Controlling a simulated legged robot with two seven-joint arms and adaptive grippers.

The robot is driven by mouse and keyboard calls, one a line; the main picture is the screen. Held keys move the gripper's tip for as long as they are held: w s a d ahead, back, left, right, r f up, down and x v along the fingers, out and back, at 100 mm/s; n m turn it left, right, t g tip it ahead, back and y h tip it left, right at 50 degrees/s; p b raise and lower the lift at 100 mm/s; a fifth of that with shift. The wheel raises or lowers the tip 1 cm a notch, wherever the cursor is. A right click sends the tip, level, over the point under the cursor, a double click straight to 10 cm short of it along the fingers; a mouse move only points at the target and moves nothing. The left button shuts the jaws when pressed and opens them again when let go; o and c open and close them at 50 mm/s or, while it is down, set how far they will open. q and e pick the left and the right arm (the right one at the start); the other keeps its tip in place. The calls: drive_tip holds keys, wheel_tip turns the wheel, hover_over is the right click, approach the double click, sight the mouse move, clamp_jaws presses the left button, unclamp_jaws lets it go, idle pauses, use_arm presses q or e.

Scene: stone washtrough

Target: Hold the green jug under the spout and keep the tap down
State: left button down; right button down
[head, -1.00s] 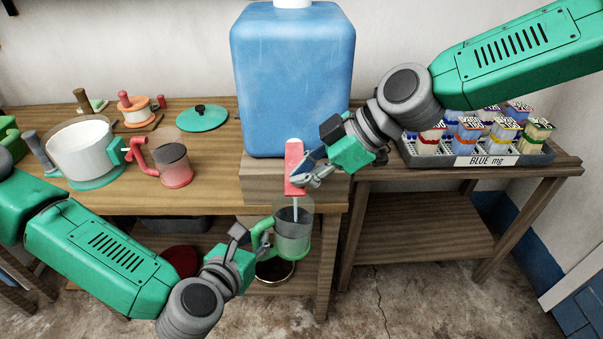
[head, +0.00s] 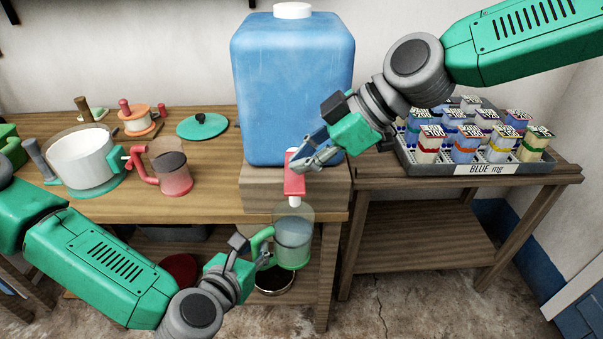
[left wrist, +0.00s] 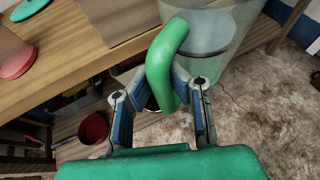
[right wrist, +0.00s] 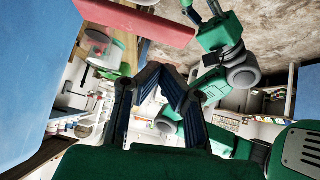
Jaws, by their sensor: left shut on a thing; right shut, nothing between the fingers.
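The clear green jug (head: 293,246) is upright below the white spout of the blue tank's tap, with grey liquid inside. My left gripper (head: 260,247) is shut on its green handle (left wrist: 165,62); the jug body also shows in the left wrist view (left wrist: 208,35). The red tap lever (head: 294,176) sticks out at the tank's foot. No stream shows between spout and jug. My right gripper (head: 311,163) is shut and empty, its fingertips by the lever's right side. In the right wrist view the lever (right wrist: 130,18) appears apart from the fingers.
The blue tank (head: 292,90) stands on a wooden block. To the left are a large white-filled jug (head: 82,160), a red jug (head: 173,174) and a teal lid (head: 203,126). A bottle crate (head: 480,169) is at right. A round dish (head: 273,281) lies below the jug.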

use_arm(q)
drive_tip(key=shift+d+r, duration=0.1)
drive_tip(key=shift+d, duration=0.05)
use_arm(e)
drive_tip(key=v, duration=1)
drive_tip(key=shift+r, duration=0.25)
drive_tip(key=shift+w, duration=0.15)
use_arm(q)
drive_tip(key=s, duration=1.2)
idle(0.8)
idle(0.4)
